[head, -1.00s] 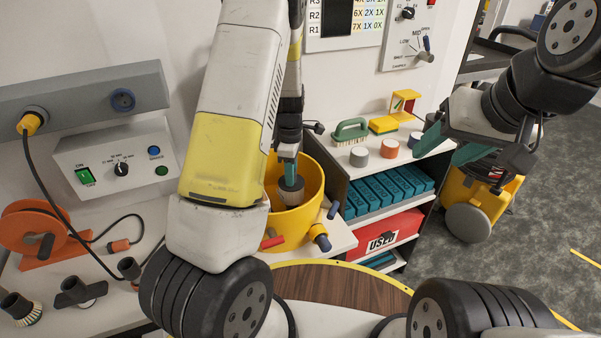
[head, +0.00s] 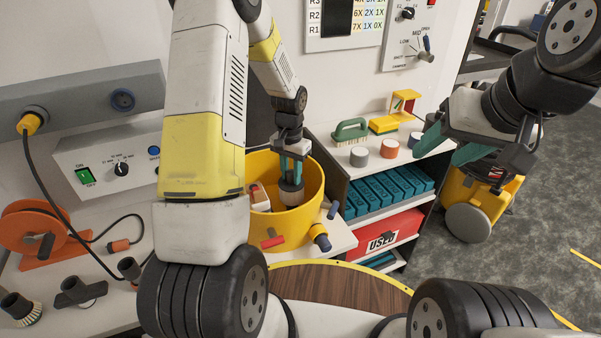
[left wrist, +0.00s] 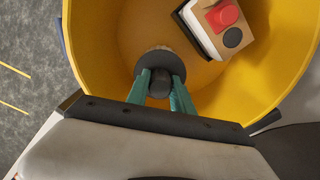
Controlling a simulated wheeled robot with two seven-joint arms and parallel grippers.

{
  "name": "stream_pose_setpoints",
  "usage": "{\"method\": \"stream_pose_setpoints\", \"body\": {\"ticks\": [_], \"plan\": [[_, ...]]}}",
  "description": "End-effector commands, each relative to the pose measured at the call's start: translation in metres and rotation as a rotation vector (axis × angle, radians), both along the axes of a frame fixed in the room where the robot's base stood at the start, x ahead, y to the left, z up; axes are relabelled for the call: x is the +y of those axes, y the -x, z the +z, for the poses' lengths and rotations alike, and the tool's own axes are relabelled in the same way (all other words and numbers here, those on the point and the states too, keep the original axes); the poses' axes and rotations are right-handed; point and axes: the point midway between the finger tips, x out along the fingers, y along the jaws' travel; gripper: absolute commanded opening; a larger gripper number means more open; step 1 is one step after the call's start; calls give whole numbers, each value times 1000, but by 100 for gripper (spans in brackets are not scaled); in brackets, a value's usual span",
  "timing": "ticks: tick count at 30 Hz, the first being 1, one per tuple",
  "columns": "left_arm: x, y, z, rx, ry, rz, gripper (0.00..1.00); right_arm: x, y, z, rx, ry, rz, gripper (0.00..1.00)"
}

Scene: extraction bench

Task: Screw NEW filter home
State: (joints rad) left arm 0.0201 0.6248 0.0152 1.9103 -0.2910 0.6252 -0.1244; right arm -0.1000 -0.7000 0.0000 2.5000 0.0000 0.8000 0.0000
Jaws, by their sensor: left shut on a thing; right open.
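My left gripper (head: 291,172) reaches down into an open yellow drum (head: 313,190). My right gripper (head: 437,157) is open and empty, in front of the shelf at the right.
A pale box with a red and a black round part (left wrist: 222,18) is inside the drum, beside the filter. A red USED bin (head: 383,240) sits on the shelf to the right.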

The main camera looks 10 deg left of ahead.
Motion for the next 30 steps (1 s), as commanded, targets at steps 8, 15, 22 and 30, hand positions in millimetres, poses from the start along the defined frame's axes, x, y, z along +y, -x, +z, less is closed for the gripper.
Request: {"method": "stream_pose_setpoints", "body": {"ticks": [8,15,22,30], "plan": [[0,0,0,0,0,-406,0,0,0,0,0,0,0,54],[0,0,0,0,0,-436,0,0,0,0,0,0,0,54],[0,0,0,0,0,-433,51,0,0,0,0,0,0,54],[0,0,0,1,-1,-390,51,0,0,0,0,0,0,54]]}}
